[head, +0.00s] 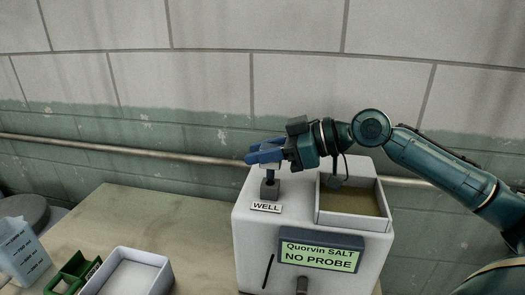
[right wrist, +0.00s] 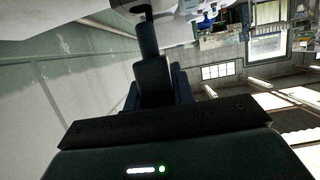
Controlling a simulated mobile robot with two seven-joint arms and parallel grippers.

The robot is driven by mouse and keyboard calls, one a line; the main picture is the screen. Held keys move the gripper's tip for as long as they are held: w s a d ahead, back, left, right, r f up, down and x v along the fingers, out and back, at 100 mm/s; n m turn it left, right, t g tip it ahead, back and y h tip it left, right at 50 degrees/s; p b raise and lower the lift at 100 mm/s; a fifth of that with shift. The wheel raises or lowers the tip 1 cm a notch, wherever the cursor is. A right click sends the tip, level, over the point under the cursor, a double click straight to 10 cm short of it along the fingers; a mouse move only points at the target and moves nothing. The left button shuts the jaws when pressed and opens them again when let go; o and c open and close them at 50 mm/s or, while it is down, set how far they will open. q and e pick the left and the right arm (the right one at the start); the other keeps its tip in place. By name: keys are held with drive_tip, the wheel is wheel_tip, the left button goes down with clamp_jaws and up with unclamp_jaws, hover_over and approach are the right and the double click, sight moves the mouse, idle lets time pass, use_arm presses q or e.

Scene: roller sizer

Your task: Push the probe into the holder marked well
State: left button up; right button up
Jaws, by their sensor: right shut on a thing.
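The holder marked well is a small dark block (head: 270,190) on top of the white machine, with a "WELL" label in front of it. My right gripper (head: 264,154) is above it, its blue fingers shut on the probe. A short dark length of the probe (head: 269,174) shows upright below the fingers, at the holder's top. How deep it sits in the holder I cannot tell. In the right wrist view the dark probe (right wrist: 150,70) stands between the fingers of my right gripper (right wrist: 156,90). My left gripper is not in view.
The white machine (head: 250,235) has a display (head: 320,252) reading "Quorvin SALT NO PROBE" and an open basin (head: 352,200) beneath my right forearm. A white tray (head: 130,272), green rack (head: 72,272) and blue-white beaker (head: 22,250) stand left.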

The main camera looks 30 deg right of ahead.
drive_tip(key=shift+f+b, duration=0.75)
drive_tip(key=shift+f, duration=0.25)
drive_tip(key=shift+f+b, duration=0.7)
drive_tip(key=shift+f, duration=0.25)
drive_tip(key=o, duration=1)
drive_tip(key=shift+o, duration=0.2)
drive_tip(key=shift+r, duration=0.1)
